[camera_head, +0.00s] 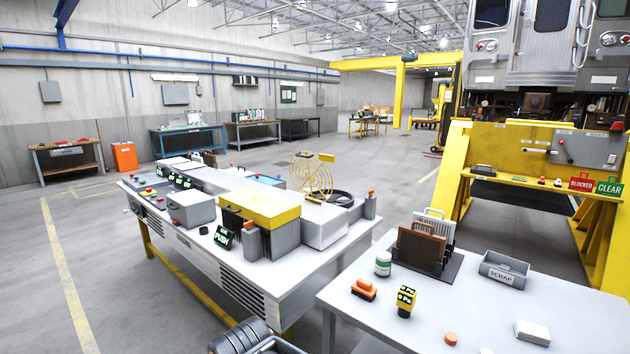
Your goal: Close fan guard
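The fan guard (311,178) is a round yellow wire cage on the far right part of the long grey workbench unit. It stands raised and tilted up, with a small yellow tab at its upper right. A dark round opening (338,198) lies just to the right of its lower edge, on top of a light grey housing.
A yellow-topped box (259,207) and a small PUSH sign (222,237) stand in front of the guard. A nearer table (480,305) holds a SCRAP bin (504,270), a file rack (425,245) and small items. Open floor lies left.

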